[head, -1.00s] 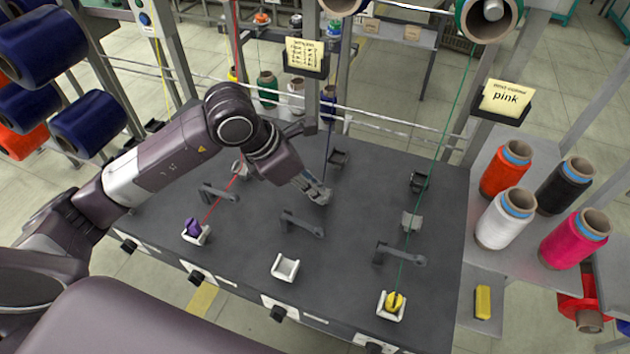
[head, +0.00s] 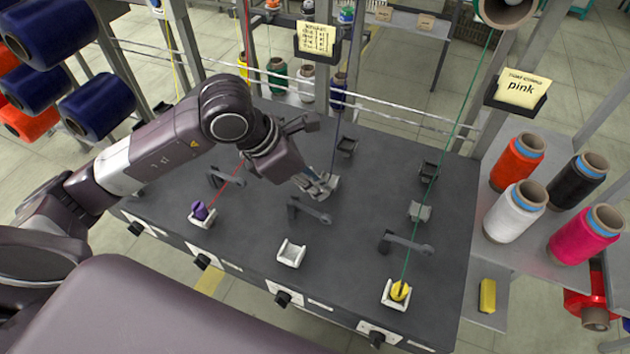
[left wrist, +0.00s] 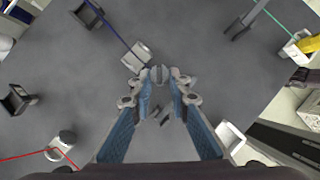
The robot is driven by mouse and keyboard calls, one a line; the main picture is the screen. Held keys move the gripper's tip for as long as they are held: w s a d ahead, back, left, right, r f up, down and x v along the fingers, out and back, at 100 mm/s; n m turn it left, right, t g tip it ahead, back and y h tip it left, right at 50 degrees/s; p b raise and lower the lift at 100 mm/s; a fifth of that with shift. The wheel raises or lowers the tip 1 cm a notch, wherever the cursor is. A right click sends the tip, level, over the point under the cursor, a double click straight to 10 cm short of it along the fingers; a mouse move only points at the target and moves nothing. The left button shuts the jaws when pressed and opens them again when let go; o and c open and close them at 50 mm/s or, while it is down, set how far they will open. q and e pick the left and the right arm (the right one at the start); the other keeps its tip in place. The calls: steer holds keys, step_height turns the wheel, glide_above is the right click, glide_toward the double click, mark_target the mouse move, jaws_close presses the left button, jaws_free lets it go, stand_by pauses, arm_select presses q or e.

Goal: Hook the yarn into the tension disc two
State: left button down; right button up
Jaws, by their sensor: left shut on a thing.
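The middle tension disc (head: 331,183) is a small pale grey block on the dark table. It shows in the left wrist view (left wrist: 137,57), just beyond my fingertips. The blue yarn (head: 334,150) comes down from the rear and runs through a dark bracket to this block in the left wrist view (left wrist: 113,33). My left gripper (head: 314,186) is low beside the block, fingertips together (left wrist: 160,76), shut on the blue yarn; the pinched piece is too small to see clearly. I cannot tell whether the yarn sits in the disc. My right gripper is not in view.
A dark guide arm (head: 309,211) stands close in front of my gripper, with an empty white holder (head: 291,253) beyond. Red yarn leads to a purple bobbin (head: 200,211) at left, green yarn to a yellow bobbin (head: 400,291) at right. Several cones stand on the right shelf.

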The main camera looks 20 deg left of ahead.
arm_select(q)
steer(key=r+p, duration=0.1)
steer(key=r, duration=0.1)
steer(key=s+r+p, duration=0.1)
steer(key=r, duration=0.1)
steer(key=shift+r+p, duration=0.3)
steer(key=shift+r, duration=0.05)
stand_by(0.4)
steer(key=shift+a, duration=0.1)
stand_by(0.4)
